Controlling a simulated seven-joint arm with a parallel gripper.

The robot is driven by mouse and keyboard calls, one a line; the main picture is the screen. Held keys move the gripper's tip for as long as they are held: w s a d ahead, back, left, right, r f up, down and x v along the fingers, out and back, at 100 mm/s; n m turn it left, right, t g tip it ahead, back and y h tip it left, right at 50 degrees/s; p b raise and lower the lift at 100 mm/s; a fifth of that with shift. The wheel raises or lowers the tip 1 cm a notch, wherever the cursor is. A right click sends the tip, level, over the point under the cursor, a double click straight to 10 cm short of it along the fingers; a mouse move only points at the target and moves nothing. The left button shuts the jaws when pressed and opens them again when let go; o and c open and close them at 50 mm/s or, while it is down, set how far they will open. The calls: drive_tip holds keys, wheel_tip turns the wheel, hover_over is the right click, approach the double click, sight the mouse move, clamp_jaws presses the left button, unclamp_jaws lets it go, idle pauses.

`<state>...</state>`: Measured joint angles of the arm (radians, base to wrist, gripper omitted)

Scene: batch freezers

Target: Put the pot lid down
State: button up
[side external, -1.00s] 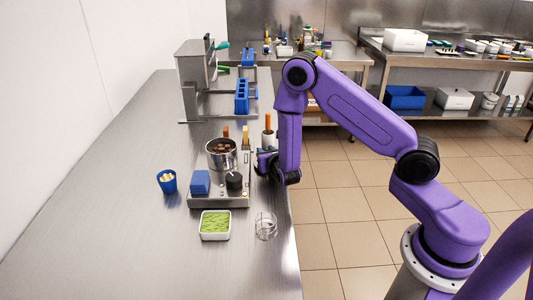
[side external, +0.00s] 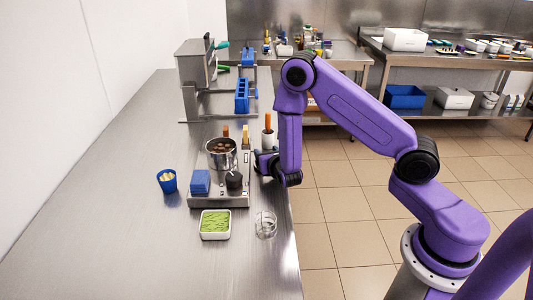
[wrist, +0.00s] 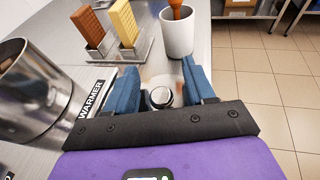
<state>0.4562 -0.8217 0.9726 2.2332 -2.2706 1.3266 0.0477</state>
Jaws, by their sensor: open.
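My gripper (wrist: 158,88) is open, low beside the warmer at the counter's right edge. Its two blue fingers stand apart on either side of a round, shiny metal knob (wrist: 161,97), which looks like the knob of the pot lid. The rest of the lid is mostly hidden by my gripper, and I cannot make out its rim. In the side view my gripper (side external: 266,163) hides the lid. The steel pot (side external: 221,160) stands uncovered on the warmer, with brown contents showing; its wall also fills the left of the wrist view (wrist: 38,100).
The warmer (side external: 205,203) carries a blue block (side external: 200,182) and a dark pot (side external: 234,182). A white cup (wrist: 177,38) and upright brown and cream bars (wrist: 88,28) stand just beyond my fingers. A blue cup (side external: 167,182) and a white tray (side external: 215,237) stand nearby. Counter's left side is clear.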

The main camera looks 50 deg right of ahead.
drive_tip(key=v, duration=1.1)
drive_tip(key=shift+r, duration=0.1)
drive_tip(key=s+d+r+m+g+h, duration=0.35)
drive_tip(key=s+r+m+g, duration=0.35)
drive_tip(key=s+m, duration=0.4)
drive_tip(key=s+a+r+m+g+y, duration=0.1)
drive_tip(key=s+a+m+g+y, duration=0.1)
drive_tip(key=s, duration=0.6)
drive_tip(key=s+a+r+m+g+y, duration=0.2)
drive_tip(key=s+a+m+g+y, duration=0.1)
drive_tip(key=s+a+y, duration=0.4)
drive_tip(key=shift+s+a+r+m+g+y, duration=0.2)
drive_tip(key=shift+s+a+m+g+y, duration=0.1)
drive_tip(key=shift+s+m+y, duration=0.7)
